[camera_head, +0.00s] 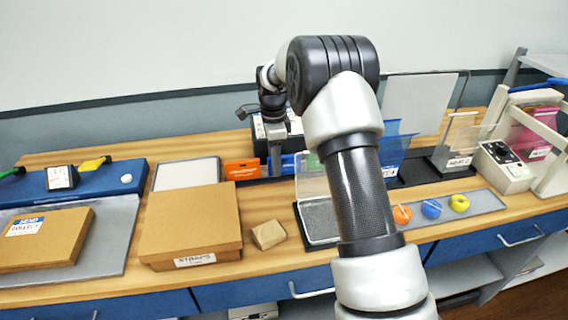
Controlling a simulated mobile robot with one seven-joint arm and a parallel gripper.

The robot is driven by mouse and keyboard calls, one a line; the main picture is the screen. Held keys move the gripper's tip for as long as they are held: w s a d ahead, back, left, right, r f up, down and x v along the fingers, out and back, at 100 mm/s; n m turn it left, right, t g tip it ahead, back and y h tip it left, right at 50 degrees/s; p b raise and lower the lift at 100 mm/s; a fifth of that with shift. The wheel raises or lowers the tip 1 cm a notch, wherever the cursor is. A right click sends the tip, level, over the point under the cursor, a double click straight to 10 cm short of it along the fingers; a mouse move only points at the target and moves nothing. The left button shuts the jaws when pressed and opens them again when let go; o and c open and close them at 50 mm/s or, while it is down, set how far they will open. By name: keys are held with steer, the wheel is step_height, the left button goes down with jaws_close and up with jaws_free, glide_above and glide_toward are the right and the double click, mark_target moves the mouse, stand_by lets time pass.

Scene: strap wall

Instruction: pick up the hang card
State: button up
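No item is clearly readable as the hang card, and I cannot tell which one it is. A dark card with a white label (62,177) stands upright on the blue tray at the left. My gripper (276,172) points down at the back of the bench, in front of a dark box (262,132) and beside an orange packet (241,169). Its fingers are small and partly lost against the things behind, so I cannot tell whether they are open or hold anything. My arm hides part of the bench's middle.
A brown carton (192,222) and a small tan block (268,235) lie in front of my gripper. A grey tray (470,205) with orange, blue and yellow rolls lies right of my arm. A control box (503,165) and white frame stand far right.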

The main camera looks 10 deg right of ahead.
steer(key=shift+f, duration=0.65)
jaws_close()
steer(key=shift+r, duration=0.15)
